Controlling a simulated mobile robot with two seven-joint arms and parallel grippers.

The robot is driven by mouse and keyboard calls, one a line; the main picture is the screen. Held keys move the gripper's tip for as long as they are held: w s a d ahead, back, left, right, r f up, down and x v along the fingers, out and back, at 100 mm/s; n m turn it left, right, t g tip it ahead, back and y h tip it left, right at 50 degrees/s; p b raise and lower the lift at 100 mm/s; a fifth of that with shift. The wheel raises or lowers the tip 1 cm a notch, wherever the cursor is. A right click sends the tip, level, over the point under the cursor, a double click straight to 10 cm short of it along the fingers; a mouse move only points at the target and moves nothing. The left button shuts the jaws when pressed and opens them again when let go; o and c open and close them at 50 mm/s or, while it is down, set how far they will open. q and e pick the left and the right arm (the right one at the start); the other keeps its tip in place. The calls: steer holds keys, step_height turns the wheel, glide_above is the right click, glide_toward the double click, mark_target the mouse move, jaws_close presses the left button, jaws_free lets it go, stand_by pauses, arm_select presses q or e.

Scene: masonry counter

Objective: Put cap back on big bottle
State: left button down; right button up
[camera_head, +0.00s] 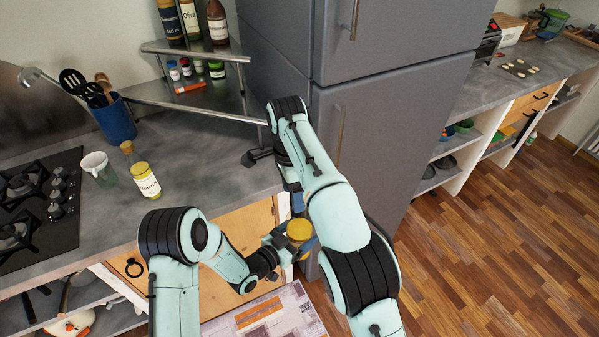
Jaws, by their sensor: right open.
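My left gripper (292,243) is in front of the cabinet at the counter's right end. It seems shut on a yellow-topped round object (299,229), held clear of the counter; its lower part is hidden, and I cannot tell whether it is a bottle or a cap. My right gripper (257,157) is open over the counter's right end, well to the right of the counter bottle. My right arm hides part of this area.
The black stove (38,205) is at far left. A corner shelf (190,46) holds bottles and jars. The grey fridge (385,120) stands close right.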

steer(key=n, duration=0.5)
steer(key=shift+s+a+f, duration=0.1)
steer(key=shift+a, duration=0.05)
steer(key=n, duration=0.5)
steer(key=shift+a, duration=0.1)
steer(key=n, duration=0.4)
steer(key=shift+s+r+n, duration=0.1)
steer(key=shift+r+n, duration=0.1)
steer(key=shift+n, duration=0.2)
steer(key=n, duration=0.4)
steer(key=r+n, duration=0.1)
steer(key=n, duration=0.4)
steer(key=r+n, duration=0.1)
steer(key=n, duration=0.4)
steer(key=shift+w, duration=0.2)
steer(key=n, duration=0.2)
steer(key=r+n, duration=0.1)
steer(key=n, duration=0.1)
steer(key=shift+w+d+t, duration=0.15)
steer(key=shift+d+t, duration=0.15)
steer(key=n, duration=0.3)
steer(key=r+n, duration=0.1)
steer(key=shift+w+d, duration=0.15)
steer(key=shift+d, duration=0.1)
steer(key=n, duration=0.1)
steer(key=r+n, duration=0.1)
steer(key=n, duration=0.3)
steer(key=shift+w+d+r+y, duration=0.15)
steer(key=shift+w+d+y, duration=0.05)
steer(key=shift+d+y, duration=0.15)
